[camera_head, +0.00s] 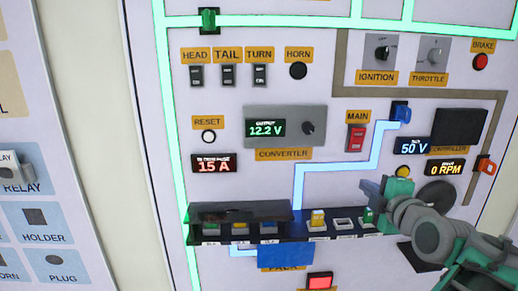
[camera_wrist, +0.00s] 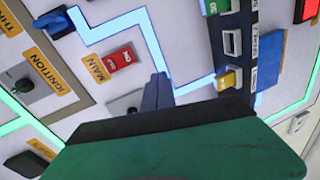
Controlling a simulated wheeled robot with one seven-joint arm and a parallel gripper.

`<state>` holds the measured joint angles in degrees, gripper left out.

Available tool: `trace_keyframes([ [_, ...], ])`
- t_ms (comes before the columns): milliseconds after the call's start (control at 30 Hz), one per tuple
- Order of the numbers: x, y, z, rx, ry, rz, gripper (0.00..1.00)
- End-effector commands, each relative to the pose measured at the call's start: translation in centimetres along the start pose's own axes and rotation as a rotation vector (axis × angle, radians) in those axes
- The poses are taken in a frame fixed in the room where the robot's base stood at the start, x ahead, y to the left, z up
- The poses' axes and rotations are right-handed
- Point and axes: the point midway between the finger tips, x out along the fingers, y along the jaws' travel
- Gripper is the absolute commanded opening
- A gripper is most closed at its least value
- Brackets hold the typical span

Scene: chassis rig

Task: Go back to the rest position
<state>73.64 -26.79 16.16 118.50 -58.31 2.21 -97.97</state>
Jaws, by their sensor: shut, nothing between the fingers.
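My gripper (camera_head: 372,190), green and grey, comes in from the lower right in the head view, in front of the upright panel (camera_head: 345,183). It is shut and empty, just above the right part of the dark fuse strip (camera_head: 300,231). In the wrist view its body fills the bottom, and its dark fingers (camera_wrist: 157,92) show closed against the panel. Whether the fingertips touch the panel I cannot tell.
The red MAIN switch (camera_head: 356,138) and blue connector (camera_head: 400,112) lie above my gripper. The converter (camera_head: 285,127) reads 12.2 V. A dark lid (camera_head: 240,211) covers part of the strip. A label board (camera_head: 50,220) stands at left.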

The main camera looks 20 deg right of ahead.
Motion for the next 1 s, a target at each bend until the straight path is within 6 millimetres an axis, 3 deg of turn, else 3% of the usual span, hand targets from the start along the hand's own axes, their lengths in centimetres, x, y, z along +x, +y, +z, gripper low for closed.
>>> trace_keyframes([
  [33,0.9,0.1,-3.1,0.080,0.036,-0.073,0.00],
  [67,1.5,-0.6,-4.8,0.145,0.048,-0.130,0.00],
  [167,2.0,-3.8,-11.0,0.385,0.037,-0.353,0.00],
  [267,0.4,-7.4,-16.5,0.608,-0.052,-0.570,0.00],
  [400,-4.6,-11.4,-22.3,0.863,-0.293,-0.806,0.00],
  [500,-8.8,-13.3,-24.3,0.989,-0.496,-0.890,0.00],
  [633,-12.2,-14.8,-25.0,1.081,-0.680,-0.914,0.00],
  [733,-13.0,-15.4,-25.0,1.107,-0.731,-0.912,0.00],
  [1000,-12.9,-15.5,-24.9,1.111,-0.734,-0.910,0.00],
])
